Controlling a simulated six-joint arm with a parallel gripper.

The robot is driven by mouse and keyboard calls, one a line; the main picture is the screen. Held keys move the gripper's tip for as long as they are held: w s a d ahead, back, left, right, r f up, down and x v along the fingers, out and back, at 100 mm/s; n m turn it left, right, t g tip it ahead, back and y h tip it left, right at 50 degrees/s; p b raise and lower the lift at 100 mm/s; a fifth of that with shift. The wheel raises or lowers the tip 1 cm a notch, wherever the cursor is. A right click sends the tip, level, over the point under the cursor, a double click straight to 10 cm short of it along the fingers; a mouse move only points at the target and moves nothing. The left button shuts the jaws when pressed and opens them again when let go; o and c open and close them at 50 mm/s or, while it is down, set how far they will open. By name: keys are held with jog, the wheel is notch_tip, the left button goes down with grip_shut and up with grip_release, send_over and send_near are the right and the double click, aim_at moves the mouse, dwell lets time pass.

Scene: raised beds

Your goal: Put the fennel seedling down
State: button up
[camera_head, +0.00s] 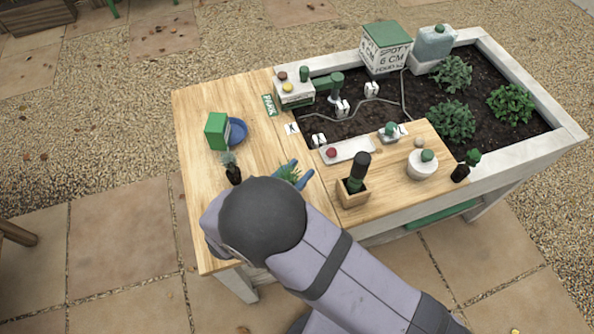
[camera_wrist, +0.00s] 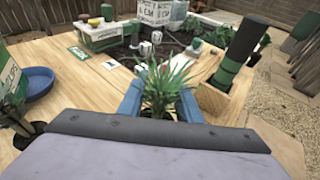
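The fennel seedling (camera_wrist: 165,82) is a tuft of narrow green leaves between the two blue fingers of my gripper (camera_wrist: 160,104) in the wrist view. The fingers sit close on both sides of its base, and my gripper is shut on it. In the head view the seedling's leaves (camera_head: 289,174) show between the blue fingertips (camera_head: 294,173), over the wooden table (camera_head: 205,105) near its middle. My arm hides the lower part of the plant there. Whether its base touches the wood cannot be told.
A dark potted seedling (camera_head: 233,172), a green box (camera_head: 216,131) and a blue dish (camera_head: 237,131) stand to the left. A wooden block with a green-banded tool (camera_head: 353,190) is close on the right. Beyond lie a white tray (camera_head: 348,151) and the soil bed (camera_head: 480,85).

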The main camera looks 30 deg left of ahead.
jog(key=shift+r, duration=0.2)
jog(key=shift+s+a, duration=0.15)
jog(key=shift+s, duration=0.25)
jog(key=b+v, duration=0.2)
jog(key=v, duration=0.9)
jog(key=shift+b, duration=0.35)
jog(key=shift+s+r, duration=0.1)
